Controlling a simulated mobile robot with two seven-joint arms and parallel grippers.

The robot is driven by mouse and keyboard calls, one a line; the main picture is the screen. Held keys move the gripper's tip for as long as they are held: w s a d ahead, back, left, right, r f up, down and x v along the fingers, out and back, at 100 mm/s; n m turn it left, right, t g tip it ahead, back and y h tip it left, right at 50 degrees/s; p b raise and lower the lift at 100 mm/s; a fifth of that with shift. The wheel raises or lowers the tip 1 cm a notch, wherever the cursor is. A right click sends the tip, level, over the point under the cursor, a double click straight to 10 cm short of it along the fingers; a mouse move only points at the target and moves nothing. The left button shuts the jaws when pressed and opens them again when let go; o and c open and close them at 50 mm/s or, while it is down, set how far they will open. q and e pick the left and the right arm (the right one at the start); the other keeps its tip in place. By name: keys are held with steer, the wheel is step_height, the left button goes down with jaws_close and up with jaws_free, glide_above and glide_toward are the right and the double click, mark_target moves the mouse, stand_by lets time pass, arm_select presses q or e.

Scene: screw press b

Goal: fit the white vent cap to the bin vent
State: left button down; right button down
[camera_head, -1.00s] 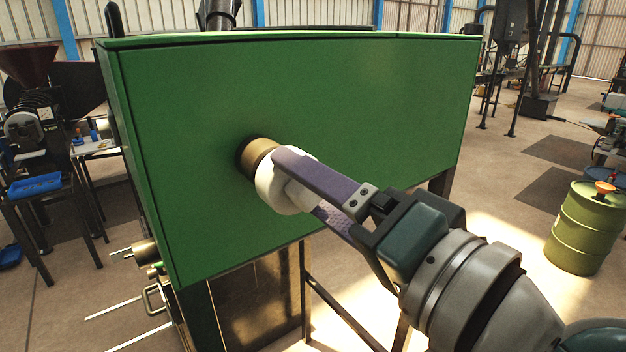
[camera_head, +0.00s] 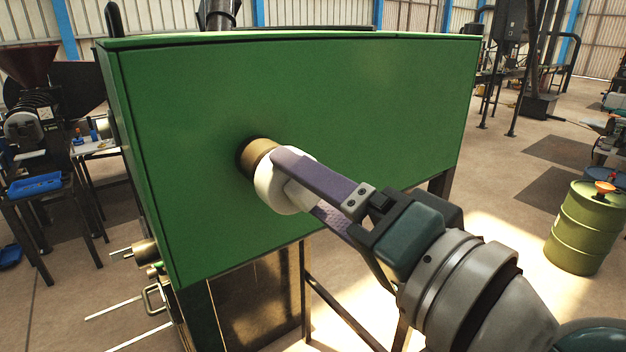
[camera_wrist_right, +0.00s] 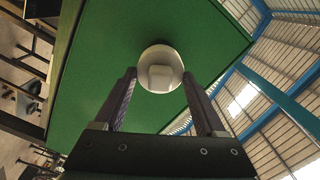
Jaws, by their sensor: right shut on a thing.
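The white vent cap (camera_head: 281,190) is round with a block-shaped grip on its face. It sits at the outer end of the brass-coloured bin vent (camera_head: 258,156), which sticks out of the front of the green bin (camera_head: 330,100). The cap is lined up with the vent and seems to touch it; how far it is seated is hidden. My right gripper (camera_head: 296,186) is shut on the cap, its purple fingers on either side of the grip. The cap (camera_wrist_right: 160,69) also shows in the right wrist view between the fingertips. My left gripper is not in view.
A green drum (camera_head: 583,228) stands at the right. A table with a blue tray (camera_head: 36,186) is at the left. Metal rods and a handle (camera_head: 152,300) stick out at the bin's lower left. The bin face around the vent is clear.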

steer(key=shift+x, duration=1.45)
jaws_free()
steer(key=shift+b, duration=0.3)
steer(key=b+v, duration=0.2)
steer(key=v, duration=0.6)
steer(key=shift+s+d+f, duration=0.15)
steer(key=shift+s, duration=0.1)
steer(key=shift+s+d+r, duration=0.2)
steer(key=shift+s+d, duration=0.2)
steer(key=shift+s, duration=0.2)
